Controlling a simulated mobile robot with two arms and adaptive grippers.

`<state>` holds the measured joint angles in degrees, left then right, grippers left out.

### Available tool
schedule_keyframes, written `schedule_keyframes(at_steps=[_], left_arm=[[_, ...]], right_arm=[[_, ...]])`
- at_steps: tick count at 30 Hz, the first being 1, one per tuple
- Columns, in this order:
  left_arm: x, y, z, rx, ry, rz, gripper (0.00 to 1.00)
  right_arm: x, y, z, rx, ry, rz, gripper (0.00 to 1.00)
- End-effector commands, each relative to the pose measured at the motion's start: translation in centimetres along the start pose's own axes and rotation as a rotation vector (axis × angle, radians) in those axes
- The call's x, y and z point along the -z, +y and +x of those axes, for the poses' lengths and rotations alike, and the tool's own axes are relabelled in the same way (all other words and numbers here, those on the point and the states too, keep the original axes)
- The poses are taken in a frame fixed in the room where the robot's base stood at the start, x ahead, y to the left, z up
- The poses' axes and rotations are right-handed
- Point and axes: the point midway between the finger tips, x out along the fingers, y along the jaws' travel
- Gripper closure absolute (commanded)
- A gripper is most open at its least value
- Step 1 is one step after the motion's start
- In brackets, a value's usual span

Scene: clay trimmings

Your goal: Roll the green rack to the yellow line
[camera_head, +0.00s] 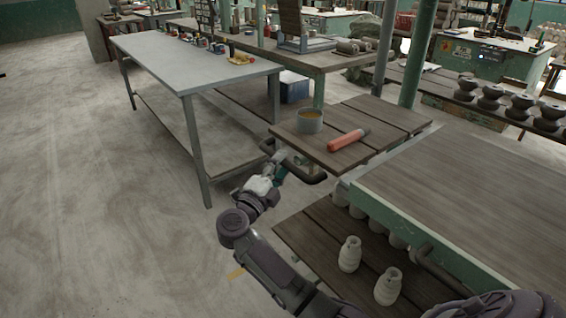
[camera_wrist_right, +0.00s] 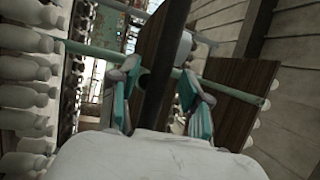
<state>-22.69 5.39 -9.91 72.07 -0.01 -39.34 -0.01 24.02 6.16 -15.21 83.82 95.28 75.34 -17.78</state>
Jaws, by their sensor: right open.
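A green-framed rack with a plank shelf (camera_head: 385,112) stands right of centre in the head view; its full extent is unclear. A dark handle (camera_head: 303,174) sticks out at its near left edge. My right gripper (camera_head: 281,167) is at this handle, coming from below. In the right wrist view, its teal fingers (camera_wrist_right: 160,102) are apart, with a dark bar (camera_wrist_right: 160,65) between them; I cannot tell whether they touch it. A short yellow strip (camera_head: 237,272) lies on the floor, partly hidden by my right arm. My left gripper is not in view.
A grey pot (camera_head: 310,120) and an orange-red cylinder (camera_head: 348,139) lie on the planks. A wide green-sided table (camera_head: 470,190) stands close on the right, above white vases (camera_head: 350,254). A long metal table (camera_head: 190,70) stands left. The floor (camera_head: 80,180) left is clear.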

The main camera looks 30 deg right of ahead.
Motion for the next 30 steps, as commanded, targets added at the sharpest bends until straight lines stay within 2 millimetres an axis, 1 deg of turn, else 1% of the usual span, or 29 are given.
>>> schedule_keyframes(at_steps=[1, 5, 14, 17, 21, 23, 30], left_arm=[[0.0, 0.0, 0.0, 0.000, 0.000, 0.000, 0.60], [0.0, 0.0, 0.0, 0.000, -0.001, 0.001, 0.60], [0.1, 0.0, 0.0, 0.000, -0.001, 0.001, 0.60], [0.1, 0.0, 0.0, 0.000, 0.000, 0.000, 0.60], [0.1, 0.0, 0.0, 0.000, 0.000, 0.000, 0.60], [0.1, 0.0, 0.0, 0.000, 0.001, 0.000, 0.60], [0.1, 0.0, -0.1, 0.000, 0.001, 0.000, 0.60]], right_arm=[[0.0, 0.0, 0.6, 0.002, 0.001, -0.001, 0.53], [0.0, 0.0, 1.4, 0.000, 0.001, -0.001, 0.53], [0.0, 0.0, 1.6, -0.001, 0.000, -0.001, 0.53], [0.0, 0.0, 1.6, -0.001, 0.000, -0.001, 0.68], [0.0, 0.1, 1.6, -0.001, 0.000, -0.001, 0.91], [0.0, 0.1, 1.6, -0.001, 0.000, -0.001, 1.00], [0.0, 0.1, 1.6, -0.001, 0.000, -0.001, 1.00]])
